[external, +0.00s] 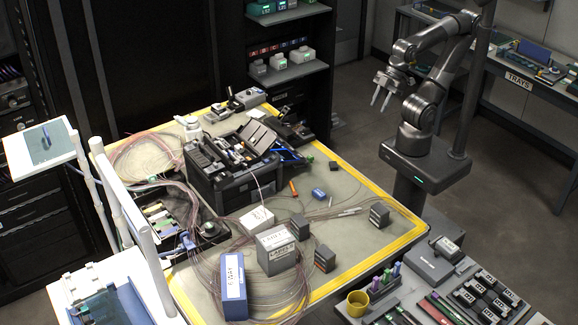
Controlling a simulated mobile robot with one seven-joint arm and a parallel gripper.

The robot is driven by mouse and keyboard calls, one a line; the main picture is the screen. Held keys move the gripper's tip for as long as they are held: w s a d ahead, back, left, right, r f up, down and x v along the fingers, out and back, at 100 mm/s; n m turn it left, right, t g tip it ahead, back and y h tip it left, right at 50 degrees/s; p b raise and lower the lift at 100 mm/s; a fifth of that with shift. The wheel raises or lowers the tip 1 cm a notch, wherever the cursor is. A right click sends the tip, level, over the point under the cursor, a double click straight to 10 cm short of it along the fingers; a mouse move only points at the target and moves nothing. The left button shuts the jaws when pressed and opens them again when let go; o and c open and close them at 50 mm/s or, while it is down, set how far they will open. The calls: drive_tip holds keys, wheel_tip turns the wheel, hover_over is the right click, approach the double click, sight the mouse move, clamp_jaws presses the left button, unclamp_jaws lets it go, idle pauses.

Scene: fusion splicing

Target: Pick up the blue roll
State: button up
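A small blue object (318,194), which looks like the blue roll, lies on the grey work table (345,225) right of the black splicer case. It is too small to make out in detail, and nothing covers it. My gripper (380,100) is in the air beyond the table's far right edge, above and to the right of the blue object and well apart from it. Its two pale fingers point down with a gap between them, and nothing shows between them.
The black splicer case (232,180) stands left of the blue object. An orange piece (293,188) lies close beside it. Dark small blocks (379,214), a grey box (277,252), a blue box (233,290) and loose cables lie nearer the front. Table around the blue object is mostly clear.

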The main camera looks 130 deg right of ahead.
idle(0.4)
drive_tip(key=o, duration=0.6)
drive_tip(key=shift+w, duration=0.1)
